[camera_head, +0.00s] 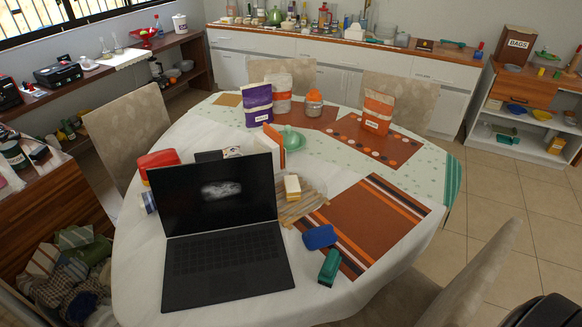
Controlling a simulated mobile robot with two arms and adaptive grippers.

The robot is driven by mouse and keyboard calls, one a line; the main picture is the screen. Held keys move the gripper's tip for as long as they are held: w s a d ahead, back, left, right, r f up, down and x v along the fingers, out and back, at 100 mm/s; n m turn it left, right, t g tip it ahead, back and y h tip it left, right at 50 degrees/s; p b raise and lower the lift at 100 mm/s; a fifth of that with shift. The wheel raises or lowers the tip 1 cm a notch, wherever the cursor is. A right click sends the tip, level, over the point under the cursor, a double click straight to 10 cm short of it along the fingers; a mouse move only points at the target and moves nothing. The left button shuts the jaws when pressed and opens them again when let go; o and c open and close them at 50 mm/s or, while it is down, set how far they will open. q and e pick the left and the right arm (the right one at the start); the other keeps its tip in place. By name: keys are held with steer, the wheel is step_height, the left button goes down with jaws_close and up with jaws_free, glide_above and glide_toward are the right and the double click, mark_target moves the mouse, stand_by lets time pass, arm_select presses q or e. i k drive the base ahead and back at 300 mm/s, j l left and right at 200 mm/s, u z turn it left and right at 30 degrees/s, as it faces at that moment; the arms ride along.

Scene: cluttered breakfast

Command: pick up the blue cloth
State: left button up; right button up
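A small flat blue item (320,237), the only plainly blue cloth-like thing I make out on the table, lies near the table's front right. It is at the left edge of the brown striped placemat (385,215), to the right of the open laptop. A green and dark block-shaped item (329,267) lies just in front of it. Nothing covers the blue item. Neither of my grippers can be made out in this view.
The open black laptop (225,255) fills the table's front left. A wooden board (303,207) with a yellow and white block (292,187) is behind the blue item. Bags stand farther back. Chairs surround the white-clothed table (150,290). A dark rounded shape is at bottom right.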

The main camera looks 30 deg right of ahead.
mark_target(325, 235)
steer(key=z, duration=1.05)
